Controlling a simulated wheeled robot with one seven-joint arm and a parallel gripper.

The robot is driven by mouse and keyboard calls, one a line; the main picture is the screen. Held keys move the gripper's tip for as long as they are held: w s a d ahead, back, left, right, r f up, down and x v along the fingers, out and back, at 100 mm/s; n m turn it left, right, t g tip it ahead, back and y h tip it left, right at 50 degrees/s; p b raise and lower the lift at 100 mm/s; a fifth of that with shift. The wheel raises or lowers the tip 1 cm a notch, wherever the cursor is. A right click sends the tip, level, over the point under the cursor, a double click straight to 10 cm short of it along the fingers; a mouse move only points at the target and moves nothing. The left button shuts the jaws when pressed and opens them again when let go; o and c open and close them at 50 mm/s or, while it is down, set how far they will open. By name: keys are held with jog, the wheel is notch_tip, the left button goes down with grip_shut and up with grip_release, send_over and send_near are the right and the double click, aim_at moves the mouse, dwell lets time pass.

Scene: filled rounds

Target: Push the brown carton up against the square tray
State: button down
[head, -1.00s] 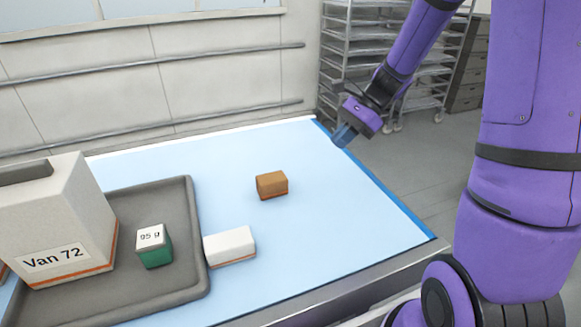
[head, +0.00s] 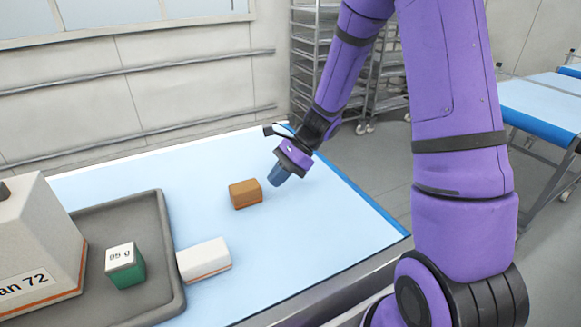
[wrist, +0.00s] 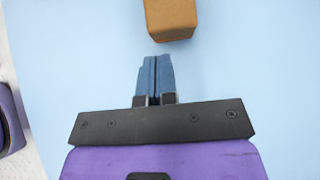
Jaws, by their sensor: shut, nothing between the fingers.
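The brown carton (head: 245,194) stands on the light blue table top, to the right of the square tray (head: 163,222), with a clear gap between them. The tray is grey with a raised rim. My gripper (head: 278,178) is shut and empty, low over the table just right of the carton. In the wrist view the blue fingers (wrist: 154,62) are together, and the carton (wrist: 171,18) lies a little beyond their tips, slightly to the right and cut off by the top edge. The fingers appear apart from the carton.
A white carton (head: 204,259) with an orange base lies against or very close to the tray's right rim. In the tray stand a green "95 g" box (head: 125,265) and a big pale box (head: 38,235). The table between carton and tray is clear.

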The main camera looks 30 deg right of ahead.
jog(key=shift+a, duration=0.95)
jog(key=a, duration=1.5)
jog(key=shift+a, duration=0.15)
